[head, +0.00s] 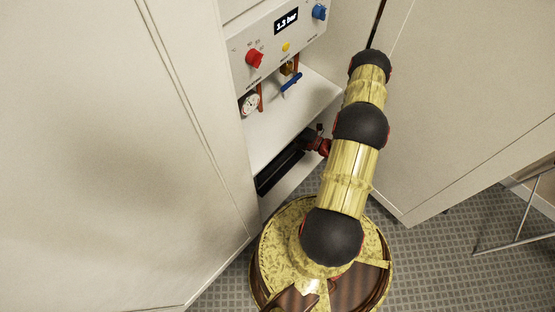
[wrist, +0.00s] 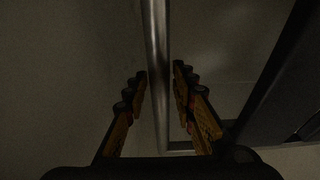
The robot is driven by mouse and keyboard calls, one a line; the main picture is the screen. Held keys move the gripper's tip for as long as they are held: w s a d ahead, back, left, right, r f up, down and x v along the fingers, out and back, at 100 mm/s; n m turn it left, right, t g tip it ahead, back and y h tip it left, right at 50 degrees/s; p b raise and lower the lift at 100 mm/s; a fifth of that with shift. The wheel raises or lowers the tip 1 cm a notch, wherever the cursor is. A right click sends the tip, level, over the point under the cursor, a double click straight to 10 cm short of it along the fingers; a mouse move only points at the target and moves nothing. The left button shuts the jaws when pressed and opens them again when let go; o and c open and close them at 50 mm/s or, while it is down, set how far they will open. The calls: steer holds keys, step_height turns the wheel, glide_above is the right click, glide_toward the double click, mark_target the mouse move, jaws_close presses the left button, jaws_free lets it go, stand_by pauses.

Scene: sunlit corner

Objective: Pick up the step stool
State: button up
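In the wrist view a grey metal tube (wrist: 158,60) runs nearly upright between the two fingers of my gripper (wrist: 160,76). It looks like part of the step stool, but I cannot see enough of it to be sure. The fingers stand apart, one on each side, with narrow gaps to the tube; I see no clear contact. A short metal bar (wrist: 181,146) meets the tube low down, partly behind the right finger. In the head view my gripper cannot be made out clearly, and no whole stool shows.
A white appliance panel (head: 278,45) with knobs and a gauge (head: 249,103) stands left of my arm. Pale panels (head: 100,130) close in on both sides. A thin metal frame (head: 515,225) stands at the right edge. Grey tiled floor (head: 430,270) is clear at lower right.

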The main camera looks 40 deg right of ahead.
jaws_close()
stand_by(0.8)
steer(key=shift+d+r, duration=0.1)
